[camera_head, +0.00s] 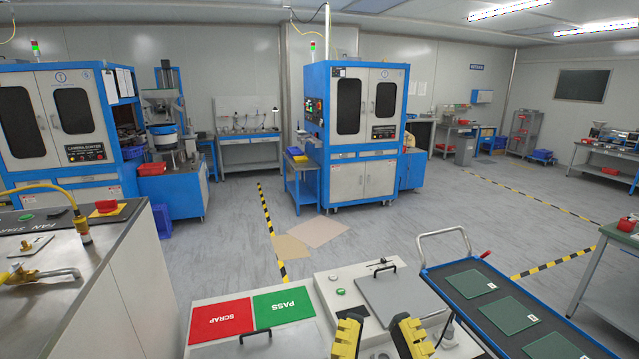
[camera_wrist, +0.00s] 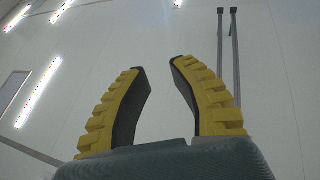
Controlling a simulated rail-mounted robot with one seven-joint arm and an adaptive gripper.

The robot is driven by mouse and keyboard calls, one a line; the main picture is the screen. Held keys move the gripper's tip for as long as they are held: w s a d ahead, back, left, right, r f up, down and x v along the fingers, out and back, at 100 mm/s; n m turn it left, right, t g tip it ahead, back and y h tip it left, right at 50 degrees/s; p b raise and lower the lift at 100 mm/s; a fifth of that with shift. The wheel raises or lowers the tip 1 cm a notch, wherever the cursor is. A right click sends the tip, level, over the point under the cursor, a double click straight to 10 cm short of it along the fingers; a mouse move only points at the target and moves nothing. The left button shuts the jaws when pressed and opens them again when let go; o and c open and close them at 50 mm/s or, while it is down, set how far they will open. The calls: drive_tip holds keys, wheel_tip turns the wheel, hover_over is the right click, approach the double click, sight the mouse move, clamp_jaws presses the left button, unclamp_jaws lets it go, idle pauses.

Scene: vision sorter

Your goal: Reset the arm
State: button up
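My gripper (camera_head: 378,336) shows at the bottom of the head view, with two yellow fingers set apart above the machine's white top (camera_head: 330,262). In the wrist view my gripper (camera_wrist: 157,65) points up toward the ceiling and wall. Its dark-padded fingers curve toward each other with a clear gap and nothing between them. The rest of my arm is out of the head view.
Below are a red SCRAP pad (camera_head: 221,322), a green PASS pad (camera_head: 284,304) and a grey lid (camera_head: 392,296). A blue cart (camera_head: 447,305) with several green boards stands at right. A metal bench (camera_head: 75,270) is at left. Floor beyond is mostly open.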

drive_tip(key=s+d+f+m+h, duration=0.1)
drive_tip(key=s+d+m+h, duration=0.15)
drive_tip(key=d, duration=0.25)
wheel_tip(320, 180, up, 21)
drive_tip(key=w+n+p, duration=0.1)
drive_tip(key=p, duration=2)
drive_tip(key=shift+w+a, duration=0.15)
drive_tip(key=shift+a, duration=0.3)
